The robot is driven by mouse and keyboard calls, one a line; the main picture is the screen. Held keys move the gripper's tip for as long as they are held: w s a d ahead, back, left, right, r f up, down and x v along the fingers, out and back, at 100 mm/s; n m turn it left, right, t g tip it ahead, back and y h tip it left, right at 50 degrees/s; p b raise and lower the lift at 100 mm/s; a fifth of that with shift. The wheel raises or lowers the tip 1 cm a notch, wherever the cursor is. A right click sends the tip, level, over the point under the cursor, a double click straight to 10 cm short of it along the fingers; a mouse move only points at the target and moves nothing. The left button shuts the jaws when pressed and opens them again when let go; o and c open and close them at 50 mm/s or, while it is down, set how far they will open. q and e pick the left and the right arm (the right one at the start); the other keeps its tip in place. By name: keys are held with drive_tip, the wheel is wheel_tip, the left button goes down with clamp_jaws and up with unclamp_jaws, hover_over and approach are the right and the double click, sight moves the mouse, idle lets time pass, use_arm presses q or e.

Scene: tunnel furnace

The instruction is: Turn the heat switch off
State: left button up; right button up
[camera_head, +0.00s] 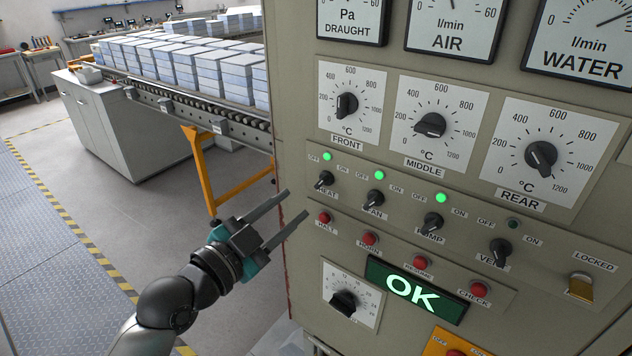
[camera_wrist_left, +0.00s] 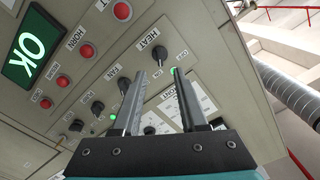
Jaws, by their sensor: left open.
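The heat switch (camera_head: 325,179) is a small black knob at the left end of the switch row on the beige panel. A green lamp (camera_head: 327,156) above it is lit. OFF and ON labels flank the lamp; the knob's exact pointing is hard to read. My left gripper (camera_head: 297,203) is open and empty, left of and slightly below the knob, its fingers pointing toward the panel. In the left wrist view the heat switch (camera_wrist_left: 160,53) shows beyond and between the tips of the open fingers (camera_wrist_left: 159,74), apart from them. My right gripper is out of view.
The fan (camera_head: 375,198), pump (camera_head: 433,222) and vent switches (camera_head: 500,251) continue the row. Red buttons, including HALT (camera_head: 324,217), sit just below, near my fingers. A green OK display (camera_head: 412,290) is lower. A conveyor (camera_head: 200,116) with stacked blocks stands left; the floor between is clear.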

sight(319, 185)
use_arm(q)
drive_tip(key=x, duration=0.8)
drive_tip(key=shift+d+p, duration=0.1)
drive_tip(key=shift+p, duration=0.3)
clamp_jaws()
